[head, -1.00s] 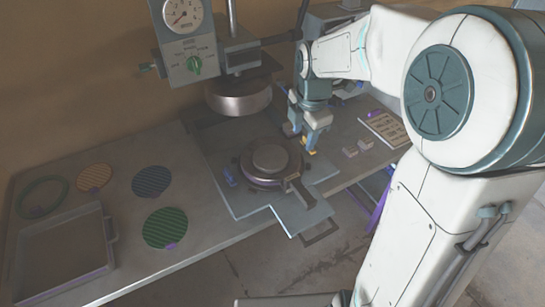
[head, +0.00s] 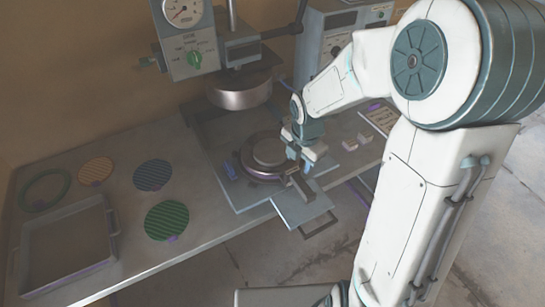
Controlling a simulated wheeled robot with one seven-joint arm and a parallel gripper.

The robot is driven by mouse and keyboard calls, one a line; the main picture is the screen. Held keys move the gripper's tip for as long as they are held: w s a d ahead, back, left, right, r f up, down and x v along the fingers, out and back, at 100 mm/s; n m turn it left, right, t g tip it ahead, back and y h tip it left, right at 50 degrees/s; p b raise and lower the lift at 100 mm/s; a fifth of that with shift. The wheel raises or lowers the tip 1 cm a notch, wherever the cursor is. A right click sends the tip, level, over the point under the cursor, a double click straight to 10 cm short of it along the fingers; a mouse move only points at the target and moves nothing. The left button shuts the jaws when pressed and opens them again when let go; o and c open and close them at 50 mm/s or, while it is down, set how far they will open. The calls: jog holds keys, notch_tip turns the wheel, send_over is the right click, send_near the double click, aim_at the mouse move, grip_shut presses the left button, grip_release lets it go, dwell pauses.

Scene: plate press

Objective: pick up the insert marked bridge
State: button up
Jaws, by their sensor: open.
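Two small pale blocks, a nearer one (head: 349,145) and a farther one (head: 363,138), sit on the bench right of the press and may be inserts. Any marking on them is too small to read, so I cannot tell which says bridge. My gripper (head: 309,160) is open, pointing down at the right side of the round press die (head: 269,152), left of the blocks. Its fingertips are small and partly merge with the die's edge and handle. I cannot tell whether anything lies between them or whether they touch the die.
The press head (head: 238,90) hangs above and behind the die. Striped discs in orange (head: 96,170), blue (head: 153,175) and green (head: 166,221), a green ring (head: 43,189) and a tray (head: 110,232) occupy the left bench. A printed card (head: 380,117) lies right.

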aim_at(298, 168)
jog(key=f, duration=0.4)
jog(key=shift+w+f, duration=0.35)
jog(key=shift+f, duration=0.05)
grip_shut()
jog(key=shift+r, duration=0.1)
dwell(0.9)
